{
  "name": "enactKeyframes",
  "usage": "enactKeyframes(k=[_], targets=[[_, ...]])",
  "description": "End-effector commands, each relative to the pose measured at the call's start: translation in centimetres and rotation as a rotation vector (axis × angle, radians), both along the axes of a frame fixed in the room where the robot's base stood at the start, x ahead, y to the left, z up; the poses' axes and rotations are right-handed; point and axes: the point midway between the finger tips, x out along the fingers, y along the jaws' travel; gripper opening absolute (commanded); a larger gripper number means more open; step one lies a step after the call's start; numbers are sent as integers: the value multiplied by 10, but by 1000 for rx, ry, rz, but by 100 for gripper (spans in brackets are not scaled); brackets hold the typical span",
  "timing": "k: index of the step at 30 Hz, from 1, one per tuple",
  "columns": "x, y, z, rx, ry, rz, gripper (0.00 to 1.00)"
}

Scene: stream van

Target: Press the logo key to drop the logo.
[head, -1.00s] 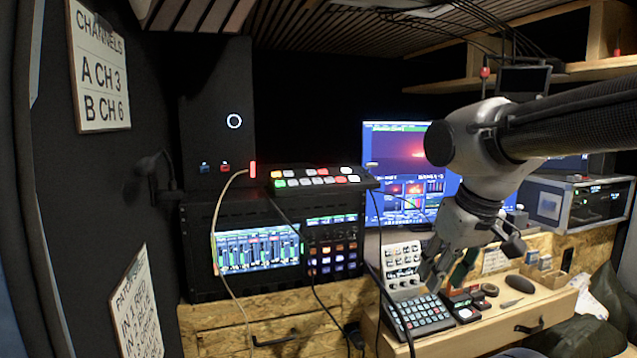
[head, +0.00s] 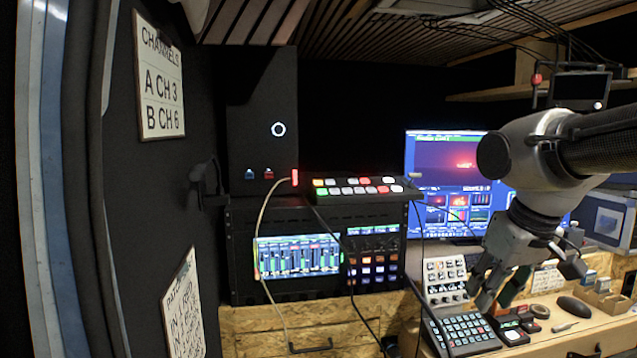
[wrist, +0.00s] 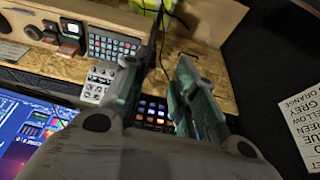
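I cannot tell which key is the logo key, as the key labels are too small to read. A keypad with rows of pale keys (head: 466,334) lies on the wooden desk; it also shows at the top of the wrist view (wrist: 112,46). A switcher with lit coloured keys (head: 358,188) sits on top of the rack at the left. A grid of lit buttons (head: 373,269) is on the rack's front. My gripper (head: 484,297) is above the keypad's back edge in the head view, apart from it as far as I can tell. In the wrist view its fingers (wrist: 153,85) are spread and empty.
A grey control panel with knobs (head: 444,280) stands behind the keypad. A small box with a lit white button (head: 513,337) and a dark mouse (head: 574,306) lie to its right. Black cables (head: 420,300) hang between rack and desk. A monitor (head: 447,160) stands behind.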

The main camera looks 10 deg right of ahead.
Motion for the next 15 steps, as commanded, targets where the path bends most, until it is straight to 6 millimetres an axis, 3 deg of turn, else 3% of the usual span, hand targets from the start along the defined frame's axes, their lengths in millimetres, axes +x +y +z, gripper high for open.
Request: enactKeyframes(k=[1,3,15], targets=[[0,0,0,0,0,0,13],[0,0,0,0,0,0,0],[0,0,0,0,0,0,0]])
